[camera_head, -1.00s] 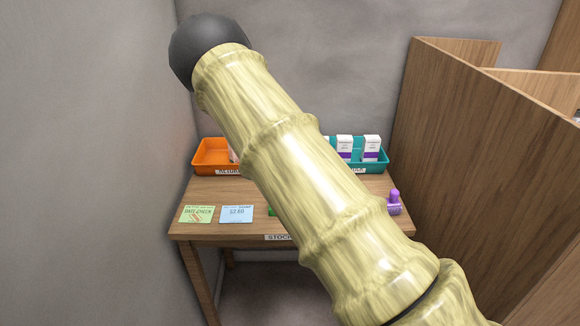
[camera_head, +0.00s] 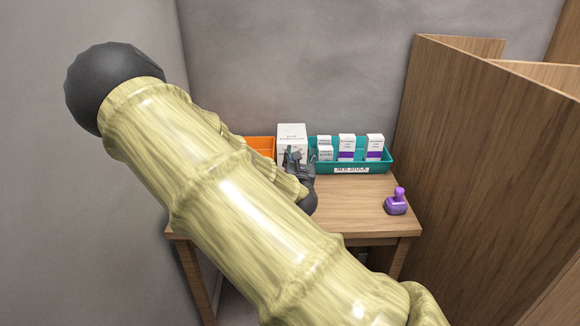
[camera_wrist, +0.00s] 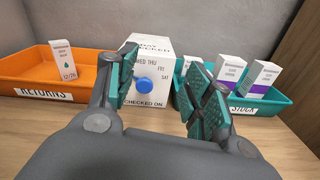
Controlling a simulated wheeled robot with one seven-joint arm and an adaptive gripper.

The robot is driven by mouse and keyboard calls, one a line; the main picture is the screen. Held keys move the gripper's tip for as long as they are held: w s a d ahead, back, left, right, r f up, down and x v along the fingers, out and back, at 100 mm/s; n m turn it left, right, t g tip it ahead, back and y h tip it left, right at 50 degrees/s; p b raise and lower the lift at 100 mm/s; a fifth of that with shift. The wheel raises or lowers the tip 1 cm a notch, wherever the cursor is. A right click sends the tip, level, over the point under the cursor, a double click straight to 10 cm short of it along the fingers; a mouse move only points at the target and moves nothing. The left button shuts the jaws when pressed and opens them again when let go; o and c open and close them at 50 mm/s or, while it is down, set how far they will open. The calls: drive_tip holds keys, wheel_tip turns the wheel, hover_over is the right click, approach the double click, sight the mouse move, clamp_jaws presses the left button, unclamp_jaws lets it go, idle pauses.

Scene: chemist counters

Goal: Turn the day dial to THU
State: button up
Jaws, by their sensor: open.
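The day dial is a blue round knob (camera_wrist: 144,85) on the front of a white box (camera_wrist: 150,55) in the wrist view. Day names WED, THU, FRI and SAT are printed around it; the left part is hidden by a finger. I cannot tell which day the knob points to. The white box (camera_head: 291,134) also shows in the head view, between the trays. My gripper (camera_wrist: 160,92) is open in front of the box, its fingers on either side of the knob and apart from it. In the head view my gripper (camera_head: 296,164) is small and partly behind my arm.
An orange RETURNS tray (camera_wrist: 82,91) with a small carton (camera_wrist: 62,69) stands left of the box. A teal STOCK tray (camera_wrist: 268,106) with several cartons (camera_wrist: 230,72) stands right. A purple stamp (camera_head: 396,203) is on the table's right, near a wooden partition (camera_head: 470,150).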

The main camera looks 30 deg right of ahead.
drive_tip(key=f, duration=0.2)
drive_tip(key=w+f+n, duration=0.1)
drive_tip(key=f, duration=0.1)
drive_tip(key=a+f+n, duration=0.1)
drive_tip(key=f, duration=0.2)
drive_tip(key=shift+w+f+t, duration=0.1)
drive_tip(key=shift+w+t, duration=0.2)
drive_tip(key=shift+w, duration=0.05)
drive_tip(key=shift+p+x, duration=0.8)
drive_tip(key=shift+x, duration=2.95)
drive_tip(key=shift+a, duration=0.1)
drive_tip(key=c, duration=1.1)
